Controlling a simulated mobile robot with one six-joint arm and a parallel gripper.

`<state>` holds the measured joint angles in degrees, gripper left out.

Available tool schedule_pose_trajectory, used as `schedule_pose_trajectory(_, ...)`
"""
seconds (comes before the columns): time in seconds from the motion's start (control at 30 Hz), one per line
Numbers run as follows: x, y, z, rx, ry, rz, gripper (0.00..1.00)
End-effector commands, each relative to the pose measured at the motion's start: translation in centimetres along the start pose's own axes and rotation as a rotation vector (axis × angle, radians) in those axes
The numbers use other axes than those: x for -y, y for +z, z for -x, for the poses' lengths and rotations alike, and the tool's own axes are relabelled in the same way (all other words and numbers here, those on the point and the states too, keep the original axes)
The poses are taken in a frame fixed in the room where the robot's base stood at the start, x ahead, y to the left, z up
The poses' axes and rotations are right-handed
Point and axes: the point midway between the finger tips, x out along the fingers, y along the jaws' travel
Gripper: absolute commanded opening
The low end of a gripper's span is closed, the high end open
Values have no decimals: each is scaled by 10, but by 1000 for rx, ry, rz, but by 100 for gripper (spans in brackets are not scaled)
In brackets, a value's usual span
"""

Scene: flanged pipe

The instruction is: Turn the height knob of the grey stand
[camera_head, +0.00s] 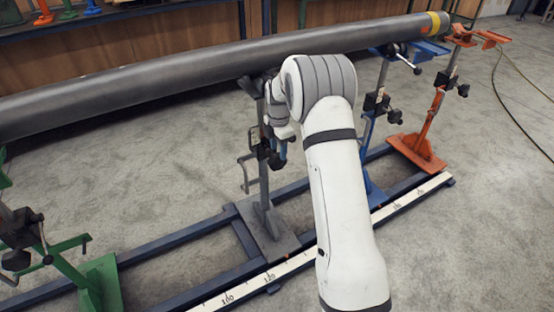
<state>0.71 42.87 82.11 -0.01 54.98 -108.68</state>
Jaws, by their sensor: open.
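The grey stand (262,185) rises from a flat grey base plate on the rail, left of my arm. Its post carries a dark clamp block with knobs (263,151) at mid-height, and a thin bent handle on its left. My gripper (279,152) points down right beside the block, partly hidden behind my own wrist. It is open. I cannot tell whether its fingers are around the height knob or only beside it. The top of the stand is under the pipe, partly hidden by my wrist.
A long grey pipe (180,70) with a yellow band crosses behind my arm. A green stand (98,280) is at left; a blue stand (367,150) and an orange stand (432,125) are at right. A blue rail frame with a white scale (412,197) runs below. A hose lies at far right.

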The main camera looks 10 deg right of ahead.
Motion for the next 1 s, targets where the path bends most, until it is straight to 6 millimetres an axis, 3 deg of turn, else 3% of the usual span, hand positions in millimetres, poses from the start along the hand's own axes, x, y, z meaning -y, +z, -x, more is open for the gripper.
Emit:
schedule_pose_trajectory(0.03,1,-1,-13,-2,-4,0,47)
schedule_pose_trajectory(0.2,1,-1,-40,-1,-3,-1,47)
schedule_pose_trajectory(0.4,0,-1,-57,0,-1,-1,47)
schedule_pose_trajectory(0.7,0,-1,-59,0,0,-1,47)
schedule_pose_trajectory(1.0,0,-2,-59,0,-1,-1,24)
